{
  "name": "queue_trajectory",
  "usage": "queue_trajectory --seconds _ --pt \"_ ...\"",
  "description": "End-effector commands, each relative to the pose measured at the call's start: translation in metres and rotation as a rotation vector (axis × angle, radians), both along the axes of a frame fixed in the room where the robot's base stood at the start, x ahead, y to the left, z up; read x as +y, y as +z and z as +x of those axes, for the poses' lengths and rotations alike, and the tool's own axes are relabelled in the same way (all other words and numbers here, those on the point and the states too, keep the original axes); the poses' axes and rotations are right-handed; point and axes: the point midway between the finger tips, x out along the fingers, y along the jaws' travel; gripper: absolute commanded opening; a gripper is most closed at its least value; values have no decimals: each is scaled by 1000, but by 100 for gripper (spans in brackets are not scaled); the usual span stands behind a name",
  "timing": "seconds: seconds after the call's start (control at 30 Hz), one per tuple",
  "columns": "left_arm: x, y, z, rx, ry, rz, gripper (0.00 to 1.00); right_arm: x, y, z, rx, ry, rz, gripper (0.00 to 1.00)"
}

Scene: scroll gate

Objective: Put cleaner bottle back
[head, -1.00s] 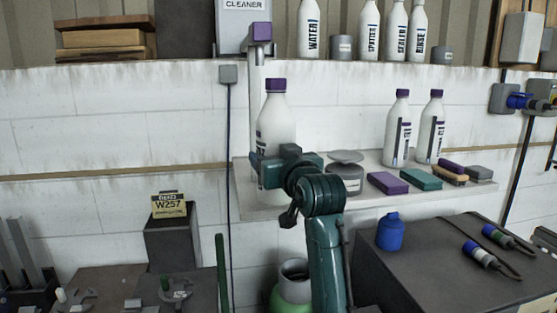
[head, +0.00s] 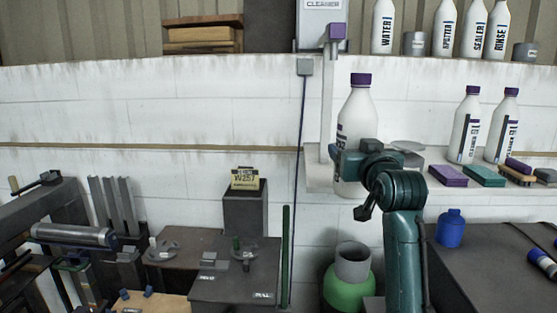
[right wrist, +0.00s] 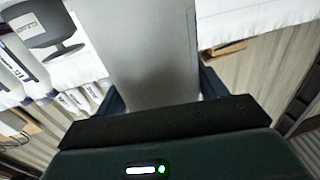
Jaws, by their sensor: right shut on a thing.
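A large white cleaner bottle (head: 357,105) with a purple cap stands upright at the left end of the wall shelf (head: 319,177) in the head view. My right gripper (head: 350,157) is shut around its lower body and hides part of its label. I cannot tell whether the bottle's base touches the shelf or hangs in front of it. In the right wrist view a broad grey surface, seemingly the bottle (right wrist: 150,55), fills the space between the fingers. Two similar purple-capped bottles, one (head: 466,125) and another (head: 503,128), stand farther right on the shelf. My left gripper is not in view.
A cleaner dispenser (head: 322,22) with a purple nozzle is on the wall above the shelf's left end. Purple (head: 447,176) and teal (head: 484,176) blocks lie on the shelf. A green container (head: 348,290) stands below. A cluttered workbench (head: 235,285) is at lower left.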

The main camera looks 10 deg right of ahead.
Motion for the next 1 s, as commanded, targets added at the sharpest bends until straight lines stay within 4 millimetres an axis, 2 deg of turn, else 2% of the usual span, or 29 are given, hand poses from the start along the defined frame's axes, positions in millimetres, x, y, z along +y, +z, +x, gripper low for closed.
queue_trajectory --seconds 0.07,0.17,0.37,0.5,0.7,0.83,1.0 --pt "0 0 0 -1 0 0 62 1 -7 -2 -1 -4 -2 23" --pt "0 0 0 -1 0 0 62 2 -30 -7 4 -14 -5 23" --pt "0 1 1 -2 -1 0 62 8 -100 -33 8 -38 -14 23" --pt "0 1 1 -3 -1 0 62 16 -145 -61 5 -40 -22 23" --pt "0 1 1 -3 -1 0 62 30 -198 -111 0 -23 -27 23" --pt "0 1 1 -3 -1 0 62 42 -225 -147 0 1 -25 23" --pt "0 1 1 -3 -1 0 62 55 -247 -192 -2 36 -15 23"
